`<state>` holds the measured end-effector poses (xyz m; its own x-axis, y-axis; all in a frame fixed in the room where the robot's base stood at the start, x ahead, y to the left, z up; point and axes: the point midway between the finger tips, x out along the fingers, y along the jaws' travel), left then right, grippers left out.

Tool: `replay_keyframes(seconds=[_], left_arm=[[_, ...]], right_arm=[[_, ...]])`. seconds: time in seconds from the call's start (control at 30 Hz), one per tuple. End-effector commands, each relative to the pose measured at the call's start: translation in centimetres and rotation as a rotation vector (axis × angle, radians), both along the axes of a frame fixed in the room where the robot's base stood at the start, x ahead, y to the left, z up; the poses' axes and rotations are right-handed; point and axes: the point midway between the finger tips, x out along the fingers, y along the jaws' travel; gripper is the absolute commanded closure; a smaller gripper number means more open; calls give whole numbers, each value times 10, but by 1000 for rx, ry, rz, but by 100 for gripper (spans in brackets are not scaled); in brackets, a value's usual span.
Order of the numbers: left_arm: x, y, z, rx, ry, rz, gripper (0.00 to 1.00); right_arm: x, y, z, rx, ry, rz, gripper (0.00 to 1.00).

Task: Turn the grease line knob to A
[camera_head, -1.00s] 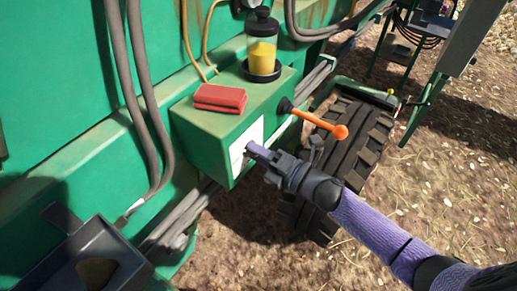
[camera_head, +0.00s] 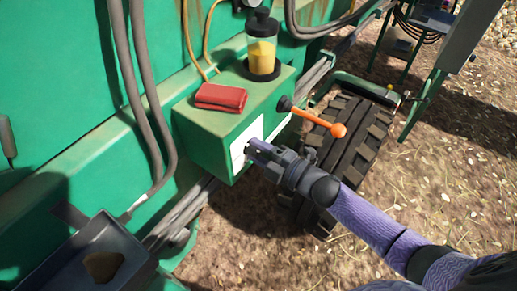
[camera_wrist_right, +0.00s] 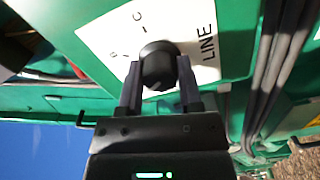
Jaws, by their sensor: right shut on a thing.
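The grease line knob is a round black knob (camera_wrist_right: 158,66) on a white label plate (camera_wrist_right: 110,38) with the letter C and the word LINE readable in the right wrist view. The plate is on the front of a green box (camera_head: 210,143) in the head view. My right gripper (camera_head: 252,147) reaches the plate from the right. In the right wrist view, its two fingers (camera_wrist_right: 160,90) stand on either side of the knob and are shut on it. The knob's pointer direction cannot be made out. In the head view the gripper hides the knob. My left gripper is not in view.
An orange-handled lever (camera_head: 315,119) sticks out of the box just above my right arm. A tyre (camera_head: 350,140) is behind my arm. Hoses (camera_head: 140,90) hang left.

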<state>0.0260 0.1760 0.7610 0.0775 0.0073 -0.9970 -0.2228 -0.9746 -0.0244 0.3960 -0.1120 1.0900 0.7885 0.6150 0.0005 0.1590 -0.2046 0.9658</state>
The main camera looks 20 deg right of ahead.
Motion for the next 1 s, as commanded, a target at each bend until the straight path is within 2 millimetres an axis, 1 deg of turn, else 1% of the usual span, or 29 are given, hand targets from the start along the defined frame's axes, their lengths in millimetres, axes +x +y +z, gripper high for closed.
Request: replay_keyframes(seconds=[0.3, 0.33, 0.37, 0.4, 0.47, 0.5, 0.8, 0.87, 1.0], left_arm=[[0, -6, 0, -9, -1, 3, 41], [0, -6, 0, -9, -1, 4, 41], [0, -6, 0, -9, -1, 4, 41], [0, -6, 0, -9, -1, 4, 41], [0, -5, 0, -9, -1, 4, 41], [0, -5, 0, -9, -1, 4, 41], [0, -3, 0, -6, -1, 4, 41], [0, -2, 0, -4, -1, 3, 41], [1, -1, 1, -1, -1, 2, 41]], right_arm=[[0, 0, -1, -1, 3, 1, 100], [0, 0, -1, -1, 3, 1, 50], [0, 0, -1, -1, 3, 1, 44], [0, 0, -1, -1, 2, 1, 36], [0, 0, -1, -1, 2, 1, 23], [0, 0, -1, -1, 2, 1, 19], [-3, -2, -1, -1, 2, 1, 19], [-8, -7, -1, -3, 3, -1, 19], [-33, -25, -2, -2, 5, -1, 19]])
